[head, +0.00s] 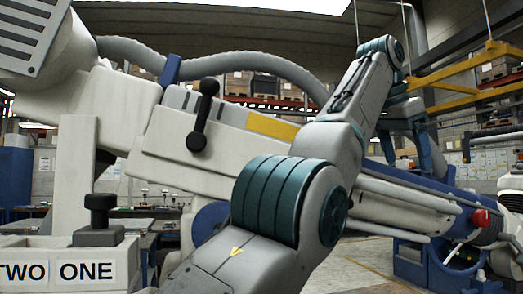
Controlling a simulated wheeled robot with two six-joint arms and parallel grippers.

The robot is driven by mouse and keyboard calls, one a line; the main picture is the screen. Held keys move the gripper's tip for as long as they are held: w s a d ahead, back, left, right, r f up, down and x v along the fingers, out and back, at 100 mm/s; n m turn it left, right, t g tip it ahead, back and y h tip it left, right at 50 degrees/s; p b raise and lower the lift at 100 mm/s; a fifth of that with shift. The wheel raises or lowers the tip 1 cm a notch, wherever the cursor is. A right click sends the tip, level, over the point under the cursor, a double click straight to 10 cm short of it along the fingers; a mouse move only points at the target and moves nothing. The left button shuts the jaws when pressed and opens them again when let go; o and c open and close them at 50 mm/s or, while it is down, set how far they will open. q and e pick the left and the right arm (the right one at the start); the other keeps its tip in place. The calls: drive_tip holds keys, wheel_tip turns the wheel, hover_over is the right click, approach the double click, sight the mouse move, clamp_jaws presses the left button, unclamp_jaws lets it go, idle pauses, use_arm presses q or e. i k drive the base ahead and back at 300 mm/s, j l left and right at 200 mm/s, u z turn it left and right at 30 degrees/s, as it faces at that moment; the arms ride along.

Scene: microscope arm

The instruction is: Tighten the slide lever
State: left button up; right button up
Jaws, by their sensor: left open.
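A black lever (203,112) with a rounded knob at each end sits on the side of the white microscope arm (165,150), left of the centre. It stands nearly upright, tilted slightly to the right. My left arm rises from the bottom centre and bends over at the upper right. My left gripper (410,160) points down there, with its blue fingers apart and nothing visible between them. It is well to the right of the lever and not touching it. The gripper is small and partly hidden by my own arm. My right gripper is not in view.
A black knob (100,203) stands on a white box labelled TWO and ONE (60,270) at the lower left. A grey corrugated hose (235,62) arches above the lever. A red knob (482,218) sits at the right. Yellow rails (470,75) hang at the upper right.

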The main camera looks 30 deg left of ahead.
sight(209, 87)
drive_tip(key=k, duration=1)
